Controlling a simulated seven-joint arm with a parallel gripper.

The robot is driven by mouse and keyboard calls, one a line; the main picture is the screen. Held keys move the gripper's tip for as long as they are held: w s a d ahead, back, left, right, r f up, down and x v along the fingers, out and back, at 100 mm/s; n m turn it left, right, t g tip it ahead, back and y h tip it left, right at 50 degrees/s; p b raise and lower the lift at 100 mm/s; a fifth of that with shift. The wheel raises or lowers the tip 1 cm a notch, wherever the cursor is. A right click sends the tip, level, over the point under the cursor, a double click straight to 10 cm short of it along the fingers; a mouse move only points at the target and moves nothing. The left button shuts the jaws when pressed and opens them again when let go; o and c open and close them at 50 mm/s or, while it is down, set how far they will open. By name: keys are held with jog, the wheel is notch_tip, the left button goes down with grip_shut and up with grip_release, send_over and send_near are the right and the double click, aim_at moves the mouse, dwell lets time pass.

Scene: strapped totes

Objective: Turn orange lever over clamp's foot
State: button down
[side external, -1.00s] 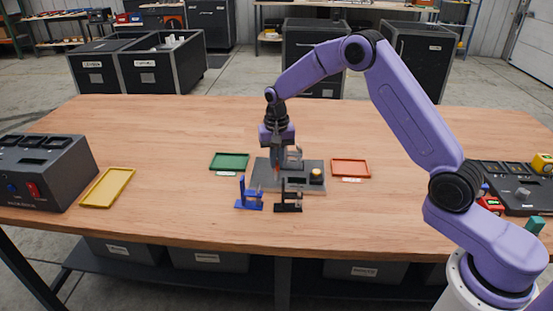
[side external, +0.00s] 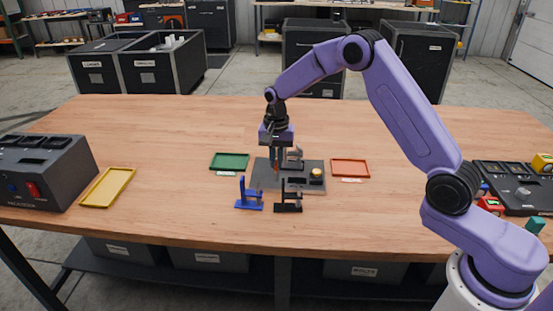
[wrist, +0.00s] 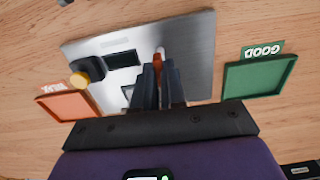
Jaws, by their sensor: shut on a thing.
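The orange lever (wrist: 158,60) lies over the metal plate in the wrist view, its front end between my fingertips. My gripper (wrist: 160,80) points down and is shut on the lever. In the side view my gripper (side external: 276,170) is low over the left part of the grey fixture plate (side external: 312,187), with a bit of the orange lever (side external: 277,171) showing at the fingertips. A grey clamp (side external: 295,157) stands on the plate just right of the fingers. Its foot cannot be made out; fingers hide part of the area in the wrist view.
A black-and-yellow knob (side external: 316,173) sits on the plate's right side. A green tray (side external: 230,161) lies left and an orange-red tray (side external: 350,168) right. A blue stand (side external: 248,195) and a black stand (side external: 288,197) are in front. A yellow tray (side external: 107,187) lies farther left.

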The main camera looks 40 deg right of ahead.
jog(key=c, duration=1.2)
grip_release()
notch_tip(320, 180, up, 18)
jog(key=shift+f, duration=0.2)
jog(key=s+a+n, duration=0.4)
jog(key=s+n, duration=0.1)
jog(key=s, duration=0.4)
jog(key=s+a+n, duration=0.5)
jog(key=s+n, duration=0.1)
jog(key=s, duration=0.3)
jog(key=s+d+f+n, duration=0.2)
jog(key=s+n, duration=0.1)
jog(key=s, duration=0.5)
jog(key=s+d+f+n, duration=0.2)
jog(key=s+n, duration=0.2)
jog(key=s, duration=0.3)
jog(key=s+d+f+n, duration=0.2)
jog(key=s+d+n, duration=0.1)
jog(key=s, duration=0.5)
jog(key=shift+s+n, duration=0.3)
jog(key=shift+n, duration=0.1)
